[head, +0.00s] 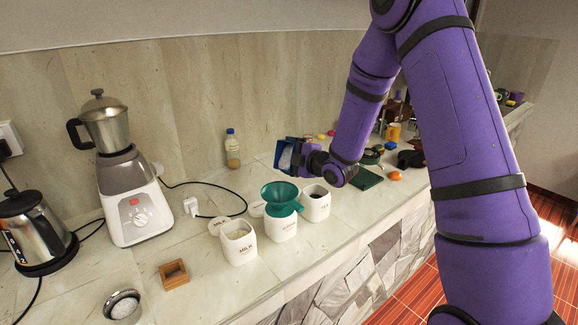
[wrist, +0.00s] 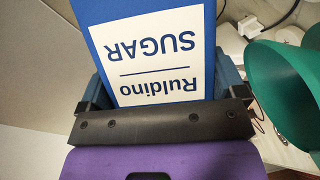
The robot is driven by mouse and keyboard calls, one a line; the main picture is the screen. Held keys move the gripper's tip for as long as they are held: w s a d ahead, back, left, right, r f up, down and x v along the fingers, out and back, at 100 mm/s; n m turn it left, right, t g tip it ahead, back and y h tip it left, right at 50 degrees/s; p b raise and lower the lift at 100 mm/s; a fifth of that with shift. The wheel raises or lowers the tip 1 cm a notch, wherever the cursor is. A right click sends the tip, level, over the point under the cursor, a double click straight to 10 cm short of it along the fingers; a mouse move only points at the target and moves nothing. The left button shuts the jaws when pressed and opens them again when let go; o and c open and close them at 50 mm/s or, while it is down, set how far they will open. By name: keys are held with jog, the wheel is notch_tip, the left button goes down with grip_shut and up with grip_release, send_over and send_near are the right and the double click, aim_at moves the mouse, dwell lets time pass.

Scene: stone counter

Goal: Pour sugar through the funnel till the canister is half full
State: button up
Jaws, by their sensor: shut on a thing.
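My gripper (head: 303,156) is shut on a blue and white sugar box (head: 285,154), held above the counter, behind and slightly right of the green funnel (head: 281,194). In the wrist view the sugar box (wrist: 150,58) sits between the jaws (wrist: 165,90), its "Ruldino SUGAR" label upside down in the picture. The funnel (wrist: 285,85) shows at the right edge there, apart from the box. The funnel stands in the middle white canister (head: 281,227), whose label is too small to read surely. No sugar stream shows, and the canister's inside is hidden.
An open milk canister (head: 239,246) stands left of the funnel, and an open tea canister (head: 316,205) right. A wooden box (head: 174,276), blender (head: 133,205) and kettle (head: 34,232) are further left. A bottle (head: 232,150) stands near the wall.

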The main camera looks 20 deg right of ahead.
jog(key=shift+s+a+f+n+t, duration=0.1)
jog(key=shift+f+n+t, duration=0.15)
jog(key=shift+f+n, duration=0.25)
jog(key=shift+s+a+f+n+t, duration=0.1)
jog(key=shift+f+n+t, duration=0.2)
jog(key=shift+n, duration=0.3)
dwell(6.9)
